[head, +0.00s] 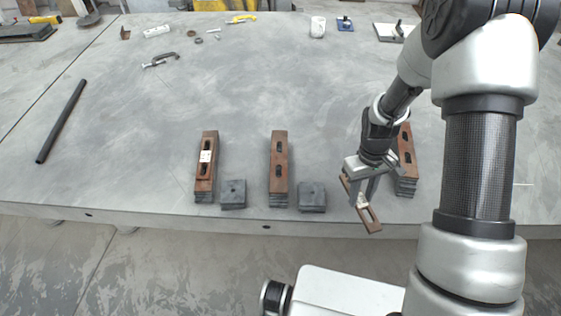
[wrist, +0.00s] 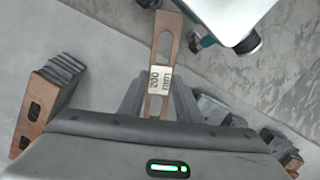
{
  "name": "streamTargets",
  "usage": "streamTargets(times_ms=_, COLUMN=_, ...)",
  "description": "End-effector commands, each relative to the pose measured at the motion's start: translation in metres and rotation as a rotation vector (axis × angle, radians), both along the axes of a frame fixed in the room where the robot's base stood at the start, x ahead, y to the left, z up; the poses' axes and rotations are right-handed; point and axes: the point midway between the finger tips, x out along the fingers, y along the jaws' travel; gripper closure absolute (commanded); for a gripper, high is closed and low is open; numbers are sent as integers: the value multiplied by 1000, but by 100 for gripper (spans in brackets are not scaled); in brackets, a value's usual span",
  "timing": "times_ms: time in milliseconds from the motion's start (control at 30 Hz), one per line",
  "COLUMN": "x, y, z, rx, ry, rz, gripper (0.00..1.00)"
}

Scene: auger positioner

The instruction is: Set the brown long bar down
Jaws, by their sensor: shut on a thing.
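The brown long bar (head: 370,217) is a flat slotted bar held in my gripper (head: 363,198). It is tilted in the head view and its near end reaches past the table's front edge in the picture. Its height above the table is hard to tell. In the wrist view the bar (wrist: 163,45) runs away between the fingers of my gripper (wrist: 158,100), with a white label (wrist: 160,78) reading 200 mm. My gripper is shut on the bar near the label. The bar's other end is hidden by the gripper body in the wrist view.
Brown-topped stacks stand at the left (head: 204,190), middle (head: 279,165) and right (head: 408,160), the right one close beside my gripper. A labelled brown bar (head: 205,160) tops the left stack. Low dark stacks (head: 233,193) (head: 312,195) stand between. The table (head: 260,105) is bare behind them.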

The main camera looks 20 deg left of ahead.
Motion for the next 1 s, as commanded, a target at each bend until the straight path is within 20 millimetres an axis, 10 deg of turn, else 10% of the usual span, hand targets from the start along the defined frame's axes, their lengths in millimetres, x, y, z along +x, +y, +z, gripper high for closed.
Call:
streamTargets(times_ms=700, x=79, y=205, z=60, rx=-3, ry=-9, rz=2139, gripper=100)
streamTargets(times_ms=1000, x=84, y=258, z=94, rx=-3, ry=-5, rz=2730, gripper=100)
